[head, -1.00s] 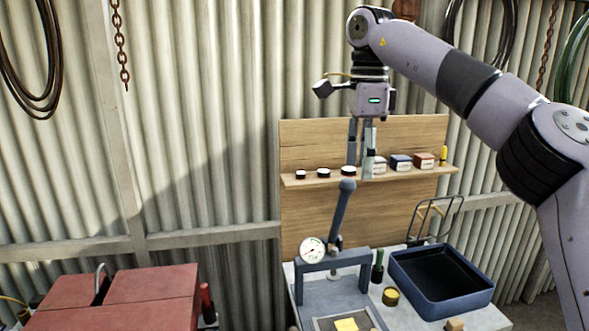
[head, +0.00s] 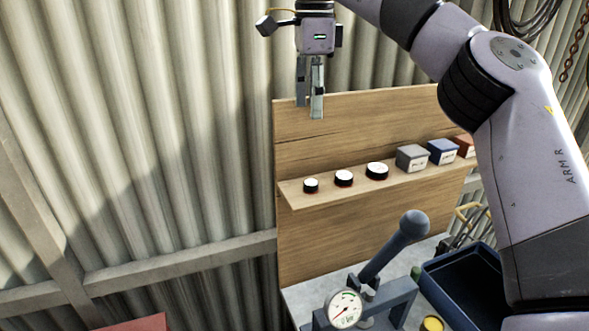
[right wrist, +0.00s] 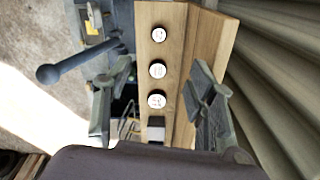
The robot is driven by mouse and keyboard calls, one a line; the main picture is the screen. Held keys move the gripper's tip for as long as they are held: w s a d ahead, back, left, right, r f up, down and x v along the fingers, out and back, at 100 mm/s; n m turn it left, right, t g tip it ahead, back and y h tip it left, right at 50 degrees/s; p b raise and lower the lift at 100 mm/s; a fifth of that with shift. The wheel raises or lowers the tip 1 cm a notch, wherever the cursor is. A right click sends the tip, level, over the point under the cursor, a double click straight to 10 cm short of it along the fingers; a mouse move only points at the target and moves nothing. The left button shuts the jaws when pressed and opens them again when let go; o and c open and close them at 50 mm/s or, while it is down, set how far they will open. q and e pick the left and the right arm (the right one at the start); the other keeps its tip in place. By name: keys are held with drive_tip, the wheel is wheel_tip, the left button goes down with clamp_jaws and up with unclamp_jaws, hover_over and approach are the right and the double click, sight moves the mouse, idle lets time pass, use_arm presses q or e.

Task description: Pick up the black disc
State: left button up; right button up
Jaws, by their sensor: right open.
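Three small dark discs with white tops stand in a row on a wooden shelf (head: 400,185): a left one (head: 311,186), a middle one (head: 344,178) and a right one (head: 377,171). All have dark sides, with some red low on them, so I cannot tell which is the black disc. The right wrist view shows their labelled tops: left (right wrist: 159,34), middle (right wrist: 158,70), right (right wrist: 156,100). My right gripper (head: 310,105) points down, open and empty, above the left part of the shelf, apart from the discs. My left gripper is out of view.
Grey (head: 411,158), blue (head: 442,151) and red (head: 465,146) boxes stand right of the discs. A wooden back panel (head: 340,120) rises behind the shelf. Below are a lever press (head: 385,265) with a dial (head: 344,308) and a blue tray (head: 440,275).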

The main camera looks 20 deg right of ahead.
drive_tip(key=b, duration=0.2)
hover_over(310, 183)
wheel_tip(310, 183, down, 5)
drive_tip(key=f+b, duration=0.1)
drive_tip(key=f, duration=0.5)
drive_tip(key=shift+w+f, duration=0.1)
drive_tip(key=shift+w, duration=0.1)
drive_tip(key=shift+f, duration=0.4)
drive_tip(key=shift+s+f+p, duration=0.15)
drive_tip(key=shift+f+p, duration=0.1)
drive_tip(key=shift+p, duration=0.05)
wheel_tip(310, 183, down, 4)
drive_tip(key=shift+r+p, duration=0.2)
drive_tip(key=shift+p, duration=0.6)
drive_tip(key=shift+d+f, duration=0.1)
drive_tip(key=shift+f, duration=0.4)
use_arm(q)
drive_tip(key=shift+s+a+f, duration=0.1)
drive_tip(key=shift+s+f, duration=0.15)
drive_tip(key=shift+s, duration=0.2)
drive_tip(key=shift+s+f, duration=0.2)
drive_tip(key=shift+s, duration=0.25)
